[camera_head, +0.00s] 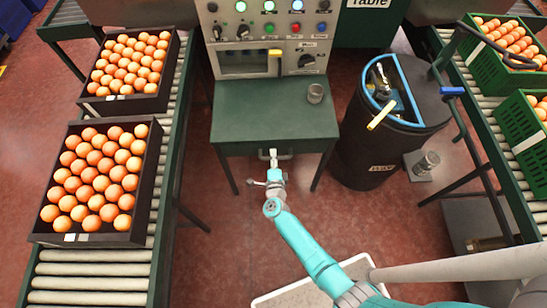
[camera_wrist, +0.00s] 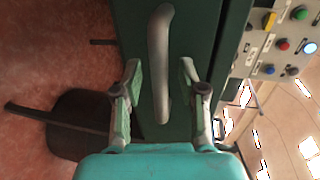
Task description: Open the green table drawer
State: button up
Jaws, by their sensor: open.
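The green table (camera_head: 272,112) stands in the middle of the head view, with its drawer closed under the top. The drawer's grey handle (camera_head: 284,155) is on the front face; it also shows in the wrist view (camera_wrist: 160,62) as a curved bar on the dark green drawer front (camera_wrist: 196,40). My gripper (camera_head: 273,156) is at the handle in the head view. In the wrist view my gripper (camera_wrist: 160,85) is open, with one finger on each side of the handle. Neither finger clearly touches the bar.
A metal cup (camera_head: 315,93) stands on the tabletop. A control panel (camera_head: 268,30) rises behind it. A black barrel (camera_head: 375,150) stands close on the right. Crates of oranges (camera_head: 140,205) sit on the left roller conveyor (camera_head: 95,270). Floor is open before the table.

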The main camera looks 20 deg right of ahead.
jog(key=shift+w, duration=0.15)
grip_shut()
